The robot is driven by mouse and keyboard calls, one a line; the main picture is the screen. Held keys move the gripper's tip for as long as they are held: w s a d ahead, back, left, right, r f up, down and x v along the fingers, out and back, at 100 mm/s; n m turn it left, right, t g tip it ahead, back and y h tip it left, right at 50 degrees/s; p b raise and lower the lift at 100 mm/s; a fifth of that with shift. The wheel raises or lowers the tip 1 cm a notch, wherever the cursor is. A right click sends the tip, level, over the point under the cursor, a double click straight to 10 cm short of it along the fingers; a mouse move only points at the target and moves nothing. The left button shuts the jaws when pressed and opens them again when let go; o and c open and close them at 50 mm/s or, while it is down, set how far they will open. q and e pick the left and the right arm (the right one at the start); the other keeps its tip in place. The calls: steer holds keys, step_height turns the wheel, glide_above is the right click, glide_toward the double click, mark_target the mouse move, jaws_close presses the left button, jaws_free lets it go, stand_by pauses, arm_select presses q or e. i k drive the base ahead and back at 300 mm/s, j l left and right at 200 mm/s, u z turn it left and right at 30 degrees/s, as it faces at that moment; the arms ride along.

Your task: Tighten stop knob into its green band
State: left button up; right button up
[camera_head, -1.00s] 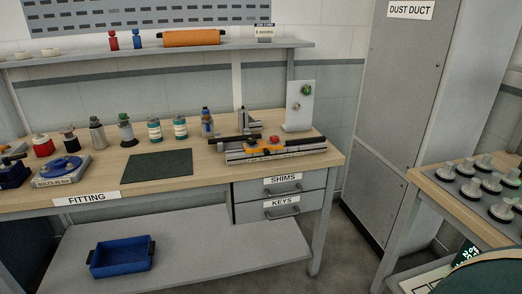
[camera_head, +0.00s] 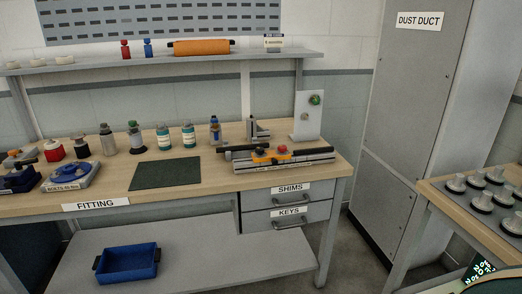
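A rail fixture (camera_head: 305,161) lies on the right part of the wooden bench. A red knob (camera_head: 283,149) sits on its orange carriage (camera_head: 263,156). A dark bar lies along the fixture's left side. I cannot tell which part is the stop knob, and no green band can be made out on the fixture. Behind it stands a pale upright plate (camera_head: 305,128) with a green round part (camera_head: 315,99) and a smaller greyish-green one (camera_head: 305,117) below. Neither of my grippers is in view.
The bench (camera_head: 222,173) holds a dark mat (camera_head: 165,174), several bottles and a blue round tool (camera_head: 71,174). Drawers labelled SHIMS and KEYS (camera_head: 289,217) are shut below. A blue bin (camera_head: 128,263) is on the lower shelf. A grey cabinet (camera_head: 405,110) and another table stand at the right.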

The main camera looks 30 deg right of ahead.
mark_target(259, 151)
steer(key=i+l+z, duration=0.1)
steer(key=z, duration=0.3)
steer(key=i+z, duration=0.1)
steer(key=z, duration=0.25)
steer(key=i+z, duration=0.1)
steer(key=z, duration=0.3)
steer(key=i+z, duration=0.1)
steer(key=z, duration=0.25)
